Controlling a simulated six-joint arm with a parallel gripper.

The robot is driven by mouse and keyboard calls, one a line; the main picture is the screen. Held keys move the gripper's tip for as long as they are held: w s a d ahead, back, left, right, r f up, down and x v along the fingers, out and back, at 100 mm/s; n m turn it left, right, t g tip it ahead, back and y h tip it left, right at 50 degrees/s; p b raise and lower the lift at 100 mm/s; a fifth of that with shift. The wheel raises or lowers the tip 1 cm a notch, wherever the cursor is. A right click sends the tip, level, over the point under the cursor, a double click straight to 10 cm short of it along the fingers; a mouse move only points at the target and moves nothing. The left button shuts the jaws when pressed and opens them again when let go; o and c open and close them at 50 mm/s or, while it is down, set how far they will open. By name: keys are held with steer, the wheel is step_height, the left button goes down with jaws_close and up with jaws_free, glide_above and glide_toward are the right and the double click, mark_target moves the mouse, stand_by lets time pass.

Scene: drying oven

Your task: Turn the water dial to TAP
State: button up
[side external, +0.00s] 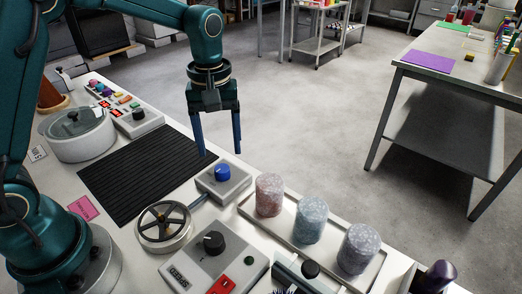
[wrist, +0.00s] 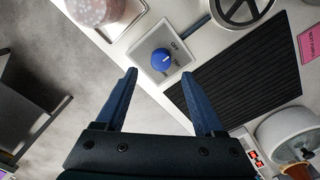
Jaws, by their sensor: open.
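A blue dial (side external: 222,171) sits on a small light-grey box (side external: 224,187) near the bench's far edge.
A black ribbed mat (side external: 148,173) lies left of the dial box. A tray (side external: 305,245) with three speckled cylinders stands right. A round handwheel (side external: 164,226) and a grey control box with a black knob (side external: 213,243) are in front. Open floor lies behind the bench.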

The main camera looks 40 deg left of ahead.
mark_target(222, 168)
steer(key=shift+f, duration=2.65)
jaws_close()
steer(key=shift+m, duration=0.3)
steer(key=m, duration=1.1)
steer(key=shift+r, duration=0.1)
